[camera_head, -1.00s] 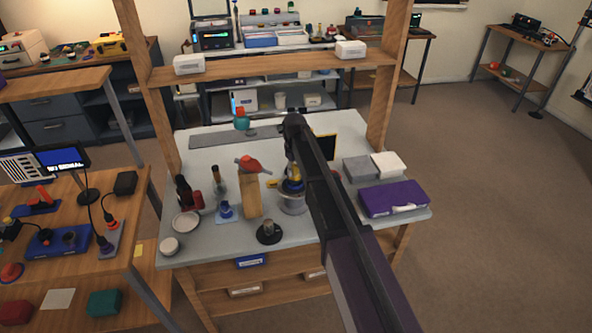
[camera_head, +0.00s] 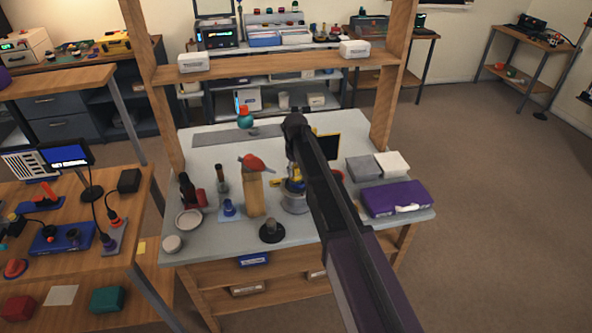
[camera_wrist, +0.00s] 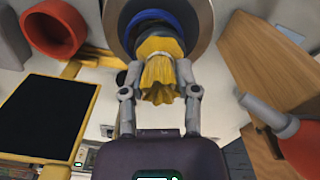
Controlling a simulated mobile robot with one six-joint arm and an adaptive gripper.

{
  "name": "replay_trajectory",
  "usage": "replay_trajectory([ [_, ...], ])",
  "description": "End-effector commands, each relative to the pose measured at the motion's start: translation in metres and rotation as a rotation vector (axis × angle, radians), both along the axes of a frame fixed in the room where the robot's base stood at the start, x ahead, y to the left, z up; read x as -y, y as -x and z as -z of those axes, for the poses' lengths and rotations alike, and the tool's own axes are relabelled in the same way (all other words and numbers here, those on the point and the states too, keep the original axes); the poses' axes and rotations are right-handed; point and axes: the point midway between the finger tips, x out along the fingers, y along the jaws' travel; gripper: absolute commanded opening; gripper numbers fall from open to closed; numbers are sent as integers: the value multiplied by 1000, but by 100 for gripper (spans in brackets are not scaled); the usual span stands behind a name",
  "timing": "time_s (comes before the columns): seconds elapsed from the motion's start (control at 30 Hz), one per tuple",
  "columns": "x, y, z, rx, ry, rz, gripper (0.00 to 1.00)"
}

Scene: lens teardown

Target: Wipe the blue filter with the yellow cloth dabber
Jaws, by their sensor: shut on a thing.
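The yellow cloth dabber (camera_wrist: 160,68) is gripped between both fingers of my gripper (camera_wrist: 158,82) in the wrist view. Its gathered skirt faces the camera and its far end points at the blue filter (camera_wrist: 136,22). The filter shows as a blue ring inside a round grey holder (camera_wrist: 203,14). The dabber overlaps the filter's lower right in this view; I cannot tell whether they touch. In the head view the grey holder (camera_head: 295,203) stands on the bench, partly hidden by my arm.
A wooden block (camera_head: 254,195) with a red-topped tool (camera_head: 256,163) stands close left of the holder. A black panel (camera_wrist: 45,118) and a red cup (camera_wrist: 53,30) are close by too. A purple case (camera_head: 397,199) lies at the right of the grey bench (camera_head: 330,228).

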Motion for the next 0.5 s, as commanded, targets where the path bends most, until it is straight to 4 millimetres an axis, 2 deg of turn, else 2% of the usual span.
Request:
replay_trajectory([
  [0.5,0,0,-31,-1,-1,0,2],
])
